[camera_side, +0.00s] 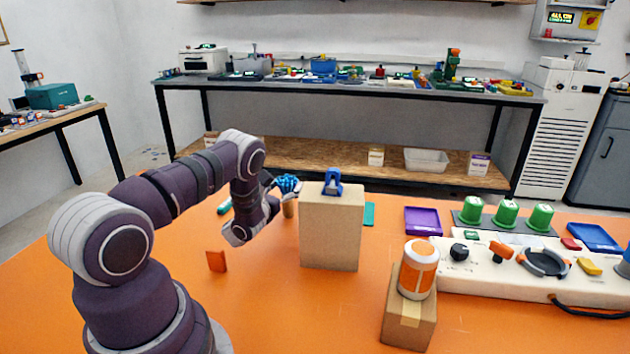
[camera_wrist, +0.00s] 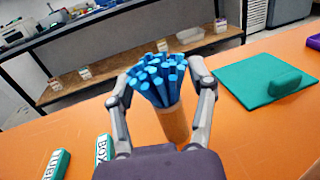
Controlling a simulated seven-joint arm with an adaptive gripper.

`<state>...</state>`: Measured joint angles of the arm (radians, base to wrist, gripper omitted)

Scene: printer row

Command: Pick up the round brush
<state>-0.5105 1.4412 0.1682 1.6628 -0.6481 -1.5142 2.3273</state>
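The round brush has a bundle of thick blue bristles on top of a tan cylindrical handle. In the wrist view the brush (camera_wrist: 172,122) stands upright, with its bristles leaning toward the camera between my fingers. In the side view its blue bristles (camera_side: 289,184) show just left of a tall tan box, and part of the brush is hidden behind my gripper and the box. My gripper (camera_wrist: 160,78) is open, with one finger on each side of the brush. There is a gap beside the handle; whether the left finger touches the bristles I cannot tell.
The tall tan box (camera_side: 330,235) with a blue clip on top stands close right of my gripper. A green pad with a handle (camera_wrist: 250,85) lies right of the brush. Green labelled blocks (camera_wrist: 103,148) lie left. An orange block (camera_side: 216,261) stands nearer on the orange table.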

